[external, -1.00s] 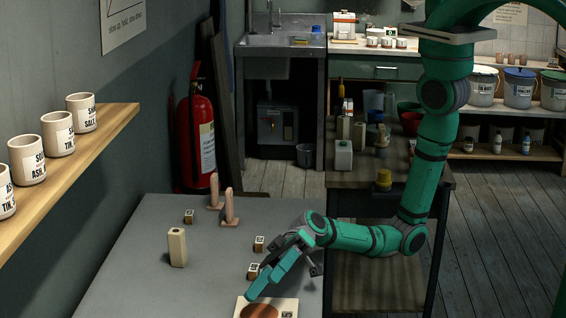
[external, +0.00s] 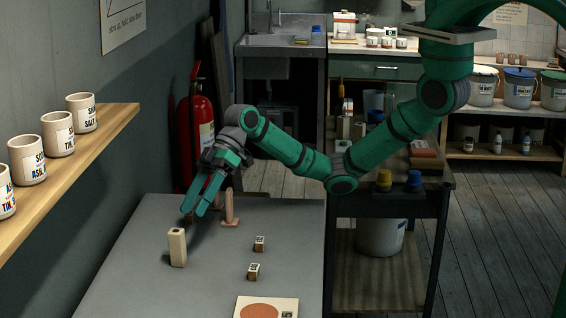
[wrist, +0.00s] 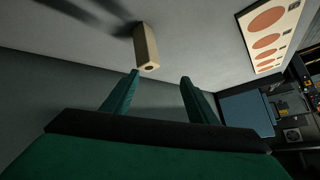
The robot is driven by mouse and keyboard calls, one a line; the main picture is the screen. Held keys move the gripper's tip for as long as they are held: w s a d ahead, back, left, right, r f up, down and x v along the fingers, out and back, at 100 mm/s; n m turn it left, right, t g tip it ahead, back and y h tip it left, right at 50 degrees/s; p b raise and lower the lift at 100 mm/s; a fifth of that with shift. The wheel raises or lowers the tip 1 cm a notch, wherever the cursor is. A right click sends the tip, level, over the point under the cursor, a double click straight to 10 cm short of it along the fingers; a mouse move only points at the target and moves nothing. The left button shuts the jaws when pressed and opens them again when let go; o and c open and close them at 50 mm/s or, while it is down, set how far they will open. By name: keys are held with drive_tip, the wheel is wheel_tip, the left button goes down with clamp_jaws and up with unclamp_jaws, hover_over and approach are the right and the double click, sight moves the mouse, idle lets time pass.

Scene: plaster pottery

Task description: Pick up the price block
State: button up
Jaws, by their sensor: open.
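Two small price blocks, brown cubes with pale labelled faces, stand on the grey table (external: 140,285) in the external view: one (external: 259,243) right of the middle, another (external: 253,271) nearer the camera. A third stood at the far left earlier; my fingers now cover that spot. My gripper (external: 194,212) is open there, its fingers pointing down, behind the tall pale block (external: 177,250). In the wrist view the open gripper (wrist: 160,76) shows nothing between its fingertips. The tall block with a hole in its end (wrist: 147,48) appears beyond them. No small block is clear there.
A pinkish upright piece on a foot (external: 230,208) stands just right of my fingers; a similar one is mostly hidden. A card with orange discs (external: 245,301) lies at the near edge. A fire extinguisher (external: 205,135) stands behind. The table's near left is clear.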

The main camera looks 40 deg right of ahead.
drive_tip(key=w+d+f+m+t+h, duration=0.1)
drive_tip(key=w+d+f+m+h, duration=0.15)
drive_tip(key=w+f+h, duration=0.35)
drive_tip(key=m+t+h, duration=0.1)
drive_tip(key=m+h, duration=0.2)
drive_tip(key=m, duration=0.1)
approach(190, 217)
drive_tip(key=f, duration=0.1)
drive_tip(key=d+f, duration=0.1)
drive_tip(key=f, duration=0.1)
drive_tip(key=shift+d+f, duration=0.2)
drive_tip(key=shift+f, duration=0.1)
drive_tip(key=f, duration=0.2)
drive_tip(key=w+f, duration=0.1)
drive_tip(key=f, duration=0.1)
drive_tip(key=shift+w+a, duration=0.1)
drive_tip(key=shift+f, duration=0.6)
drive_tip(key=shift+c, duration=0.7)
drive_tip(key=c, duration=1)
